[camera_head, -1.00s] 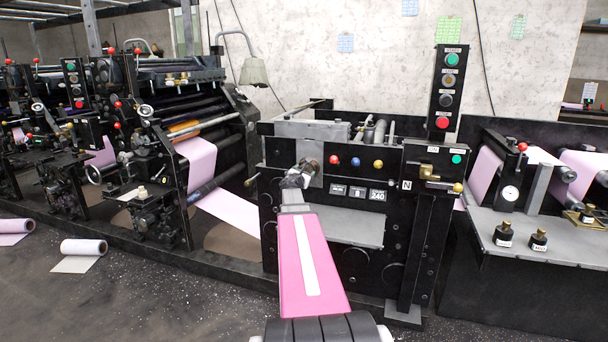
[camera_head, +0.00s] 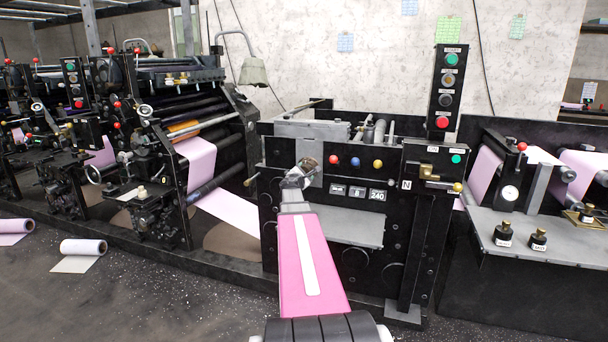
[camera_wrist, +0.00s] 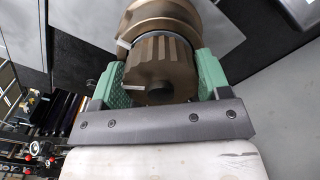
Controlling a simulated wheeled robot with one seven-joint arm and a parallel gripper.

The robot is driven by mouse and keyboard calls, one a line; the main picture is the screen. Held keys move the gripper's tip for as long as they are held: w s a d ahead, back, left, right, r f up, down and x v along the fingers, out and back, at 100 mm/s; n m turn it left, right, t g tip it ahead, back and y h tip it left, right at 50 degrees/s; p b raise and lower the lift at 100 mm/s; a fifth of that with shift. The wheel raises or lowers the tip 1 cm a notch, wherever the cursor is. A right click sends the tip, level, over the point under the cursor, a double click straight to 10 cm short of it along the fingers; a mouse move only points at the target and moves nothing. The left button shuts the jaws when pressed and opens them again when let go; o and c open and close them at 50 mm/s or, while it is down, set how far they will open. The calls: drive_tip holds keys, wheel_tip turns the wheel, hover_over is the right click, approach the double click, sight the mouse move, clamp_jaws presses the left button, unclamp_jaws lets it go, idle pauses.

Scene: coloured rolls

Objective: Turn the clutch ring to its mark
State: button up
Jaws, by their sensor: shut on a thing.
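The clutch ring is a brown ribbed knob (camera_wrist: 162,62) in the wrist view, in front of a wider smooth brown flange (camera_wrist: 165,18). A short white mark (camera_wrist: 123,71) shows at the knob's left edge. A second white mark (camera_wrist: 124,43) shows at the flange's left edge, a little apart from the first. My gripper (camera_wrist: 161,80) is shut on the knob, with one green pad on each side. In the head view the knob (camera_head: 308,162) sits on the black machine front, mostly hidden by my gripper (camera_head: 298,177).
The machine front (camera_head: 340,215) carries red, blue and yellow buttons (camera_head: 355,162) and small number plates (camera_head: 358,192) right of my gripper. A lever with a yellow knob (camera_head: 457,187) sticks out further right. A grey shelf (camera_head: 350,228) lies below.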

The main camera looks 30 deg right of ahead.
drive_tip(key=shift+s+f+m, duration=0.1)
drive_tip(key=shift+m, duration=2.9)
drive_tip(key=o, duration=1.3)
drive_tip(key=v, duration=1)
drive_tip(key=shift+s+a, duration=0.2)
drive_tip(key=shift+a, duration=0.1)
